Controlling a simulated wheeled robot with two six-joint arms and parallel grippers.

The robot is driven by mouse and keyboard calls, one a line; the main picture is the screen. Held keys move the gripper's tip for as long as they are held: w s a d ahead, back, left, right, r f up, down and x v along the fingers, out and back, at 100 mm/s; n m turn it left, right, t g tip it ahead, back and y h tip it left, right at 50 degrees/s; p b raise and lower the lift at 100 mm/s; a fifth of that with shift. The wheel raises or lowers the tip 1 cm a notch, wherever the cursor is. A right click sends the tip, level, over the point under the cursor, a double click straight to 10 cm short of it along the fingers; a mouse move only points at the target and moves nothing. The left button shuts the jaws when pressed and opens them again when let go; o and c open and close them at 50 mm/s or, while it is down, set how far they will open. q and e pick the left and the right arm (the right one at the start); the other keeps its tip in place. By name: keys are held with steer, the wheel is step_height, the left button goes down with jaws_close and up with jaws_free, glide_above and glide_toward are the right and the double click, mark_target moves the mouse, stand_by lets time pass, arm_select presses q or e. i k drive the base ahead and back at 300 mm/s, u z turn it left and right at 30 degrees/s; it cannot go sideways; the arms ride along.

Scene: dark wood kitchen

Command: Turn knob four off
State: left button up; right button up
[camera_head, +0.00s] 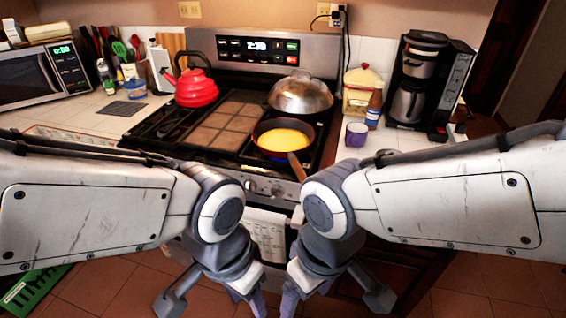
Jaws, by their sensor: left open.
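The stove's front control strip shows knobs (276,190) below the cooktop, partly covered by my arms. Any knobs further right or left are hidden behind my arms, and I cannot tell which one is knob four. A pan (284,137) with yellow food sits on the front right burner, with a bluish glow under its edge. My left gripper (247,300) hangs low in front of the oven, open, below the knobs and apart from them. My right gripper (291,302) hangs beside it; its fingertips are mostly cut off by the picture's lower edge.
A red kettle (196,87) and a domed metal lid (300,94) stand at the back of the stove. A towel (266,235) hangs on the oven front. A purple cup (356,134) and a coffee maker (428,84) stand on the right counter.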

mark_target(278, 191)
steer(key=z, duration=1.8)
steer(key=k, duration=1.2)
steer(key=u, duration=1.7)
steer(key=i, duration=0.5)
steer(key=u, duration=0.05)
